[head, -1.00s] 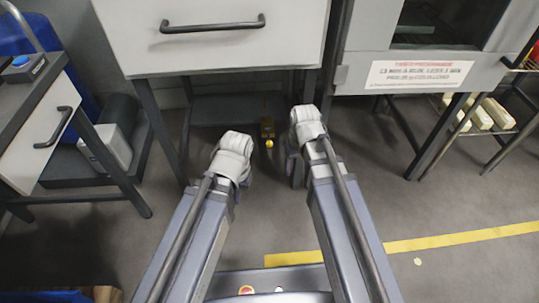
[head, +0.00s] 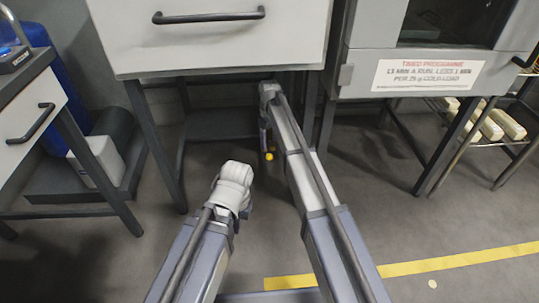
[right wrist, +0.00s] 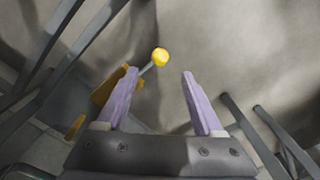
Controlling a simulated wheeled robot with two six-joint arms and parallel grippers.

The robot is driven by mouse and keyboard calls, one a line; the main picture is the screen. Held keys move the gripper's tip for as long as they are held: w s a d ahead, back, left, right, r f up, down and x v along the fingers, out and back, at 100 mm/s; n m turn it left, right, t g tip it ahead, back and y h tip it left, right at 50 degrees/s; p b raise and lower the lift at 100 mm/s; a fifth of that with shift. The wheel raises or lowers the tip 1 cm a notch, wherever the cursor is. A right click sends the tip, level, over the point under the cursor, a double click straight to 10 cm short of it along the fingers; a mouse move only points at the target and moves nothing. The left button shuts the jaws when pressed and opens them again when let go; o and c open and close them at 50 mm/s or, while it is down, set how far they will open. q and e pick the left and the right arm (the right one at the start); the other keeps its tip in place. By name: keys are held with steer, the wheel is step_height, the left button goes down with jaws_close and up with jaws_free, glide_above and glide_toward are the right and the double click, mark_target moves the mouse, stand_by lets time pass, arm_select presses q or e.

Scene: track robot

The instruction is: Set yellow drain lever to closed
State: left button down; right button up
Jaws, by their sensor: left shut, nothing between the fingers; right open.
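The yellow drain lever shows in the right wrist view as a yellow ball knob (right wrist: 160,57) on a short grey stem, coming from a yellow-brown body (right wrist: 101,92). In the head view the knob (head: 269,156) is low under the white drawer unit, and the right arm hides most of the body. My right gripper (right wrist: 156,74) is open. The knob lies just beyond its fingertips in the picture, between the two finger lines and nearer the left finger; contact cannot be seen. My left gripper (head: 244,208) is shut and empty, lower left of the lever, mostly hidden by its wrist.
The drawer unit (head: 220,45) overhangs the lever, with dark legs on both sides. A grey cabinet with a sign (head: 425,75) stands at right, a rack with pale blocks (head: 490,128) beyond. Another drawer table (head: 25,120) stands at left. The middle floor is clear.

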mark_target(269, 154)
steer(key=shift+f+b, duration=3.8)
steer(key=shift+f, duration=0.1)
jaws_close()
steer(key=shift+r, duration=0.1)
